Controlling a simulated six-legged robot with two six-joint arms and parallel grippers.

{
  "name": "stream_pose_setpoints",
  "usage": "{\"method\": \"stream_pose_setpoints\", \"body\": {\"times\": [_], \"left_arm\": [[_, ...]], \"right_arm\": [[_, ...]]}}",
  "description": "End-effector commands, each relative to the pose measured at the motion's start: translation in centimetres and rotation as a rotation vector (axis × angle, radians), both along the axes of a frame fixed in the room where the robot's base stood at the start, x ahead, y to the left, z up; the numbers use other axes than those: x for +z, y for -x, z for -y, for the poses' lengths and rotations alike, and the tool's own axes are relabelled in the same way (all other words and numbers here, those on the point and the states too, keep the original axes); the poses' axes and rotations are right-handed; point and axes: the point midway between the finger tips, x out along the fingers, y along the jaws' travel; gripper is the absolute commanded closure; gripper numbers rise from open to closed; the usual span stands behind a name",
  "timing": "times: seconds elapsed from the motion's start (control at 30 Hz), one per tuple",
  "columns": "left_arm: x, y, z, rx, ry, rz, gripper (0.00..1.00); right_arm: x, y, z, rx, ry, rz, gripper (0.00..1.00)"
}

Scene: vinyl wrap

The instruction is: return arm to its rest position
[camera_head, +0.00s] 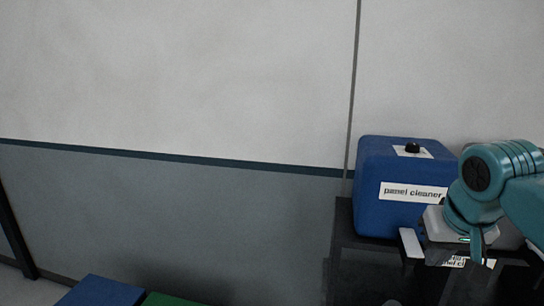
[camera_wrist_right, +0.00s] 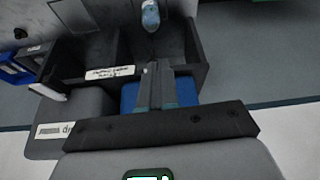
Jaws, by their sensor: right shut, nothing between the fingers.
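My right arm comes in from the right edge of the head view, its teal wrist bent downward. My right gripper (camera_head: 477,252) hangs at the lower right, in front of the dark stand and beside the blue panel cleaner container. In the right wrist view the two fingers of my right gripper (camera_wrist_right: 153,72) lie together, shut with nothing between them. They reach over the dark compartmented stand (camera_wrist_right: 190,55). My left gripper and arm are not in view.
The blue panel cleaner container (camera_head: 375,212) stands on the black stand (camera_head: 345,228), close to the right gripper. A grey box (camera_wrist_right: 80,105) and a clear bottle (camera_wrist_right: 150,15) show in the wrist view. The pale wall (camera_head: 180,75) fills the background.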

Motion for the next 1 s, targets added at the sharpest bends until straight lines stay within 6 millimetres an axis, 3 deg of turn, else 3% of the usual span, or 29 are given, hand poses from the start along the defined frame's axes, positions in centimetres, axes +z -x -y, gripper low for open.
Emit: {"method": "stream_pose_setpoints", "body": {"times": [0.27,0.37,0.47,0.53,0.67,0.8,0.9,1.0], "left_arm": [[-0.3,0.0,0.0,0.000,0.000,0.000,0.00],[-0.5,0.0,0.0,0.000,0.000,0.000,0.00],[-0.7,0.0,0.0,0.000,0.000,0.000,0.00],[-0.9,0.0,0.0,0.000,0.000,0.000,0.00],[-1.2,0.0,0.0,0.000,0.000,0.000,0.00],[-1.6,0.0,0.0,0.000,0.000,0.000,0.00],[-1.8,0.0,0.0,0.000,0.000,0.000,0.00],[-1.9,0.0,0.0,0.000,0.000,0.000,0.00]], "right_arm": [[-9.1,-3.4,-3.3,0.102,-0.034,-0.055,1.00],[-14.0,-4.2,-4.9,0.142,-0.063,-0.081,1.00],[-20.7,-4.3,-7.1,0.187,-0.110,-0.122,1.00],[-26.2,-3.5,-8.8,0.211,-0.157,-0.152,1.00],[-36.3,0.1,-11.7,0.223,-0.254,-0.209,1.00],[-45.4,6.8,-14.3,0.186,-0.347,-0.270,1.00],[-49.7,12.2,-15.5,0.140,-0.389,-0.308,1.00],[-52.0,16.7,-16.1,0.096,-0.407,-0.338,1.00]]}}
